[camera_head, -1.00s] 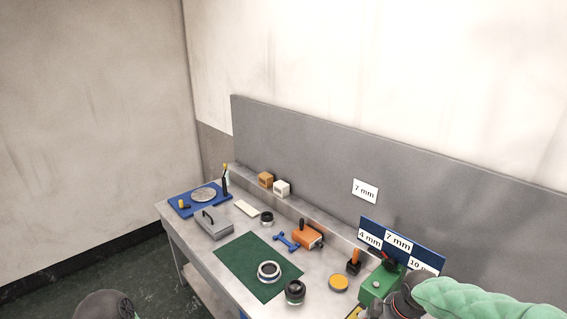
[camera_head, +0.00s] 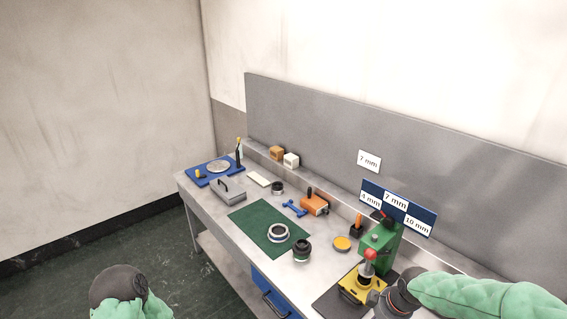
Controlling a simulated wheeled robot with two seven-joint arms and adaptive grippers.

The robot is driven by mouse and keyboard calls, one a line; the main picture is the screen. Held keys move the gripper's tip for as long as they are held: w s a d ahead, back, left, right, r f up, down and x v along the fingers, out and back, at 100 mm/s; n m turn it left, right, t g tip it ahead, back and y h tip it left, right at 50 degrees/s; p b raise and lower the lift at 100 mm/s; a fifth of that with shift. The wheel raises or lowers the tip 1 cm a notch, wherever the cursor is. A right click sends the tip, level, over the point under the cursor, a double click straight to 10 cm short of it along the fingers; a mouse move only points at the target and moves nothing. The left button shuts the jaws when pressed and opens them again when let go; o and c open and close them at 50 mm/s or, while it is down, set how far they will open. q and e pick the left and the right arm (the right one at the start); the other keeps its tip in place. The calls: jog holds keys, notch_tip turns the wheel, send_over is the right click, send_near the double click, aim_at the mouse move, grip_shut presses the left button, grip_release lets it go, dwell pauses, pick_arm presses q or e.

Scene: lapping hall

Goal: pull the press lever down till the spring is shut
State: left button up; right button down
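The press has a green body (camera_head: 382,240) and stands on a yellow base (camera_head: 354,290) at the right end of the bench. A red knob (camera_head: 370,254) shows on top of a grey shaft in front of the green body. A dark and red part, perhaps the lever (camera_head: 381,217), shows at the top of the body. The spring cannot be made out. My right arm (camera_head: 470,298) comes in from the right, and its dark end (camera_head: 398,296) is beside the base; its fingers cannot be made out. My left arm (camera_head: 125,293) is at the lower left, with its gripper not visible.
A green mat (camera_head: 253,219) carries a white-and-dark ring (camera_head: 278,232). A blue thickness sign (camera_head: 400,205) stands behind the press. The floor left of the bench is clear.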

jog(key=s+a+f+m+y+b, duration=0.1)
jog(key=s+a+f+b, duration=0.15)
jog(key=f, duration=0.45)
jog(key=s+a+f+m+g+b, duration=0.1)
jog(key=a+f+m, duration=0.1)
jog(key=a+f, duration=0.35)
jog(key=s+a+f+m+y+b, duration=0.1)
jog(key=s+f+b, duration=0.1)
jog(key=f, duration=0.7)
jog(key=s+a+f+m+b, duration=0.2)
jog(key=s+a+f, duration=0.1)
jog(key=s+f, duration=0.3)
jog(key=s+a+f+m+g+b, duration=0.1)
jog(key=s+a+f+m+b, duration=0.2)
jog(key=f, duration=0.7)
jog(key=s, duration=0.2)
jog(key=shift+s+m+y, duration=0.3)
jog(key=shift+s, duration=0.05)
jog(key=shift+w+a+r, duration=0.1)
